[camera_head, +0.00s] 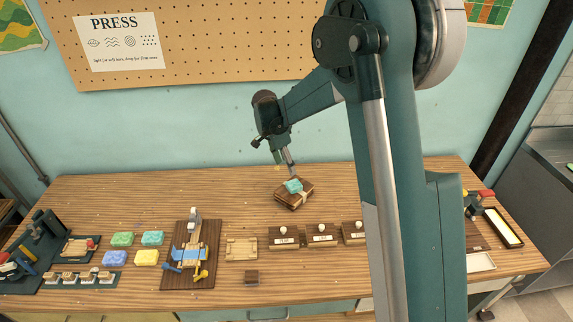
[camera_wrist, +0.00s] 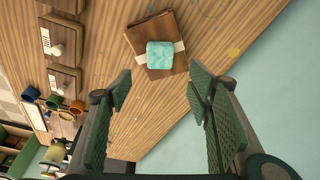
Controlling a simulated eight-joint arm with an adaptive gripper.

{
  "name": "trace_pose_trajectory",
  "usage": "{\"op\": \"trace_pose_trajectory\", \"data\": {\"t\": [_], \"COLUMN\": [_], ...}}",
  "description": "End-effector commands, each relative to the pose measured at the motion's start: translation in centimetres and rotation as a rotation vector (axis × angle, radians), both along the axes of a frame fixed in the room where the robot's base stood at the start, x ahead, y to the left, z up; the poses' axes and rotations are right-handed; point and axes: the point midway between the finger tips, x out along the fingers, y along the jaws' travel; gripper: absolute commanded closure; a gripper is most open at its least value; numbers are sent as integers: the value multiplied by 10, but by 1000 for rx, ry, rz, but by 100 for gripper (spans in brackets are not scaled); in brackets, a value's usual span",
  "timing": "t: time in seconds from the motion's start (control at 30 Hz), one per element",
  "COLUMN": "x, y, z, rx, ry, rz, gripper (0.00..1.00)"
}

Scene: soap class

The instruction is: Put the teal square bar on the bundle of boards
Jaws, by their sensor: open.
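A teal square bar (camera_head: 293,186) lies on top of the bundle of boards (camera_head: 295,201) toward the back of the table. In the wrist view, the teal bar (camera_wrist: 160,54) rests on the brown bundle (camera_wrist: 148,28), across its pale band. My gripper (camera_wrist: 162,88) is open and empty, with its two green pads spread wide. The bar is beyond the fingertips and apart from them. In the head view, my gripper (camera_head: 289,168) is just above and behind the bundle. Another teal bar (camera_head: 152,238) lies at the left among other soap bars.
Green (camera_head: 122,239), blue (camera_head: 115,258) and yellow (camera_head: 146,258) bars lie at the left. A wooden device with blue parts (camera_head: 190,255) stands beside them. Wooden boxes with white knobs (camera_head: 284,238) line the front middle. The table around the bundle is clear.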

Motion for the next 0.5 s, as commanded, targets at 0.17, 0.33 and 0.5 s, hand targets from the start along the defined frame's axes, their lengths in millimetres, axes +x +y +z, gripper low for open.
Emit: {"op": "trace_pose_trajectory", "data": {"t": [0.17,0.33,0.5], "x": [0,0,-2], "y": [0,0,-2], "z": [0,0,3], "rx": [0,0,1], "ry": [0,0,-1], "rz": [0,0,7], "gripper": [49,49,49]}}
